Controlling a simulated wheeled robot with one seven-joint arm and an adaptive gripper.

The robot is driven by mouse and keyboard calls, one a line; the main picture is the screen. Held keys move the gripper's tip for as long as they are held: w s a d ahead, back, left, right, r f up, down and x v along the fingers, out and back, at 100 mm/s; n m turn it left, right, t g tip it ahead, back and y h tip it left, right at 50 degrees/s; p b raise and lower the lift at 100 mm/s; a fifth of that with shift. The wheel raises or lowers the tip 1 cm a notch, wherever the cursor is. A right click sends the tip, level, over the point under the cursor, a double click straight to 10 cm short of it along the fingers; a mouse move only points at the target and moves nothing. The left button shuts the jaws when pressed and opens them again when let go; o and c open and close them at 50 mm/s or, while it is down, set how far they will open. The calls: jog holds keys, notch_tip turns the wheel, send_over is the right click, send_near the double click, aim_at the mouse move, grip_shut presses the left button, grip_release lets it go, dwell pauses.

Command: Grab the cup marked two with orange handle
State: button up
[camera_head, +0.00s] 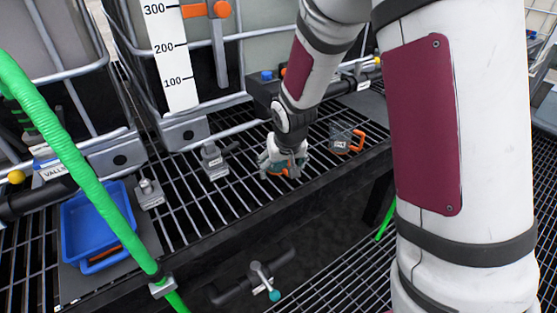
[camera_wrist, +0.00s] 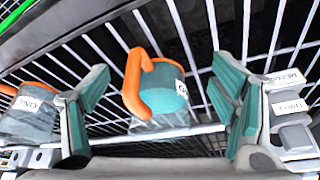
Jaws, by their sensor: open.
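A cup with an orange handle and teal contents (camera_wrist: 167,92) stands between the spread fingers of my gripper (camera_wrist: 160,100) in the wrist view. Its white label is turned edge-on and I cannot read it. My gripper is open, with a finger on each side and visible gaps to the cup. In the head view my gripper (camera_head: 284,162) is low over the grating and hides most of this cup. A second, greyish clear cup (camera_wrist: 28,118) with an orange handle is outside the left finger; its label seems to read ONE. It also shows in the head view (camera_head: 340,143).
The cups stand on a dark bar grating (camera_head: 230,205) with an open front edge. A small metal valve fitting (camera_head: 214,160) is left of my gripper. A blue tray (camera_head: 68,235) and green hose (camera_head: 85,185) are farther left. A teal-tipped valve handle (camera_head: 265,282) is below the edge.

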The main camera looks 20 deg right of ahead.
jog(key=shift+w, duration=0.55)
jog(key=w, duration=0.3)
jog(key=shift+w+d, duration=0.25)
jog(key=shift+w, duration=0.05)
jog(key=shift+b+x, duration=0.35)
jog(key=shift+x, duration=1.2)
jog(key=shift+r, duration=0.1)
jog(key=c, duration=1.6)
jog(key=shift+o, duration=0.2)
